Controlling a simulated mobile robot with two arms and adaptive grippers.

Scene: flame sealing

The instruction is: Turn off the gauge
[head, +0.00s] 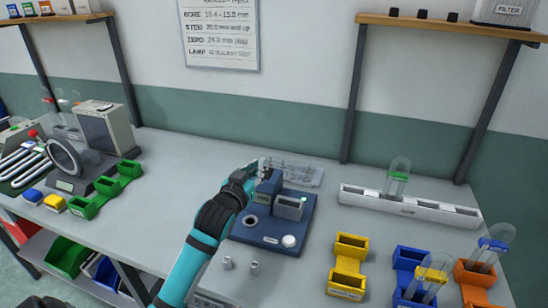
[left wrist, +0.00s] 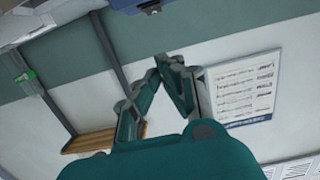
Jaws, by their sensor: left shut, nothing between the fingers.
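The gauge is a blue base (head: 265,236) on the bench in the head view. It carries a blue block (head: 268,190), a grey box (head: 289,208), a dark round socket (head: 251,221) and a white round knob (head: 289,241) near its front right corner. My left gripper (head: 262,172) is at the back left of the gauge, close to the blue block; I cannot tell whether it touches. In the left wrist view its fingers (left wrist: 166,60) meet at the tips with nothing between them. The gauge is not clearly seen there. My right gripper is not in view.
Two small metal pieces (head: 254,267) stand before the gauge. A clear tray (head: 305,174) lies behind it. Yellow bins (head: 347,268) and a white rack (head: 420,211) are on the right. Green bins (head: 105,187) and a machine (head: 72,165) are on the left.

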